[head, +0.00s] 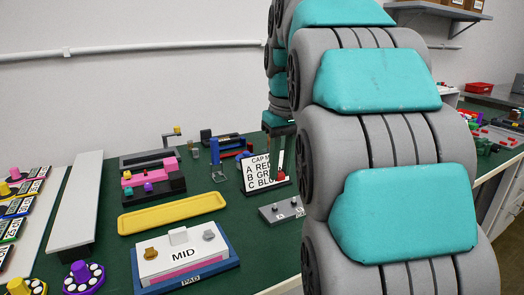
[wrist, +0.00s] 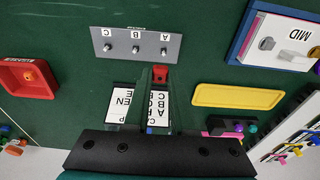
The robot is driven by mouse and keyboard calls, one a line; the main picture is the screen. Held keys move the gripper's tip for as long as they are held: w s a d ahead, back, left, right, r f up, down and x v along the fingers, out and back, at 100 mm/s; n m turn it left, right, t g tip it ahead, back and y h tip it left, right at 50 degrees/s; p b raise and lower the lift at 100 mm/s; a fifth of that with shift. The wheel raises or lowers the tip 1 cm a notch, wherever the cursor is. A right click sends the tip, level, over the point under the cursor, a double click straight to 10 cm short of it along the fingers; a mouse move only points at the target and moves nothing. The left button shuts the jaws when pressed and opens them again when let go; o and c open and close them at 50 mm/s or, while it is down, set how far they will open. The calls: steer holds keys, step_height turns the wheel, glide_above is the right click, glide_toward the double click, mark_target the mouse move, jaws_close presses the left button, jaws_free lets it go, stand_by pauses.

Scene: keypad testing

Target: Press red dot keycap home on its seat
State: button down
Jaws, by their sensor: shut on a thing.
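The red keycap (wrist: 160,72) is held between the fingertips of my gripper (wrist: 159,80) in the wrist view. In the head view the red keycap (head: 281,174) shows in front of the card, above the table. The grey seat plate (wrist: 150,37) has small pegs beside the letters A, B and C, with no caps seen on them. The red keycap is beside the plate on the A side, apart from the A peg (wrist: 163,50) in the picture. The plate also shows in the head view (head: 283,212), partly hidden by my arm. A dot on the keycap is too small to tell.
The cap map card (head: 260,170) stands behind the plate, and my fingers cover part of it in the wrist view. A yellow tray (head: 172,214), the MID pad (head: 185,255) and a red box (wrist: 28,78) are around.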

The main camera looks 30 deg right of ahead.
mark_target(275, 206)
steer(key=shift+w+a, duration=0.35)
steer(key=shift+a, duration=0.1)
steer(key=shift+s+d, duration=0.1)
steer(key=shift+f+b, duration=1.55)
steer(key=shift+f, duration=1.35)
steer(key=shift+f+b, duration=0.3)
steer(key=shift+f, duration=0.7)
steer(key=c, duration=0.7)
jaws_free()
steer(key=shift+o, duration=0.2)
steer(key=shift+s+r, duration=0.25)
steer(key=shift+r, duration=1.7)
steer(key=shift+s+r, duration=0.2)
steer(key=shift+r, duration=1.75)
